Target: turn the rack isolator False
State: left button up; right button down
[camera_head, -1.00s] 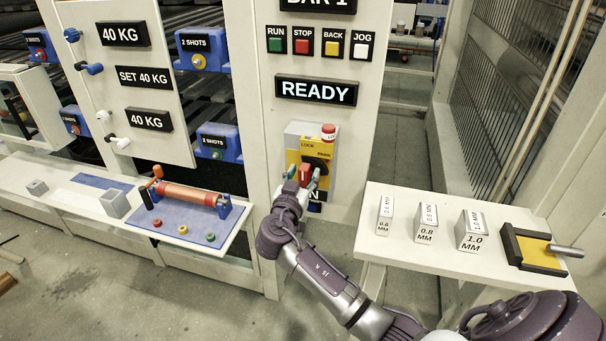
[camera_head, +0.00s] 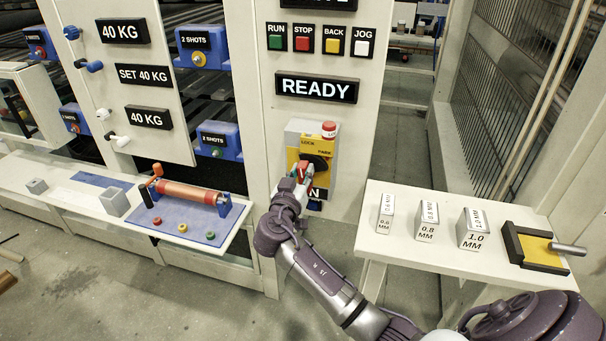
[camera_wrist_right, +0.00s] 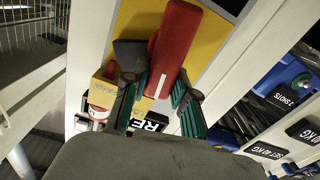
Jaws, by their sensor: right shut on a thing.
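The rack isolator (camera_head: 326,146) is a grey and yellow box on the white panel, marked LOCK, PARK and a partly hidden word ending in N. Its red handle (camera_head: 305,170) sits on a black disc. In the right wrist view the red handle (camera_wrist_right: 172,45) with a white mark stands between two green-padded fingers. My right gripper (camera_head: 302,180) is shut on the red handle; it fills the lower part of the wrist view too (camera_wrist_right: 160,100). A red-topped lock piece (camera_head: 328,129) sits at the box's upper right. My left gripper is not in view.
A READY display (camera_head: 316,88) and RUN, STOP, BACK and JOG buttons (camera_head: 319,40) are above the isolator. A white shelf (camera_head: 400,252) at right holds gauge blocks (camera_head: 427,222) and a yellow-black fixture (camera_head: 537,249). A blue mat (camera_head: 185,232) with a copper roller is at left.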

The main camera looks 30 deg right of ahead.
jog(key=n, duration=0.3)
jog(key=shift+w+a+f+n, duration=0.15)
jog(key=shift+w+a+n, duration=0.15)
jog(key=shift+w+a+f+n+p, duration=0.15)
jog(key=shift+f+n+p, duration=0.2)
jog(key=shift+n, duration=1.7)
jog(key=shift+w+a+f+n+p, duration=0.2)
jog(key=shift+f+n+p, duration=0.15)
jog(key=shift+n, duration=1.75)
jog(key=shift+w+a+f+n+p, duration=0.15)
jog(key=shift+f+n+p, duration=0.15)
jog(key=shift+n, duration=1.75)
jog(key=shift+f, duration=0.1)
jog(key=c, duration=0.9)
grip_release()
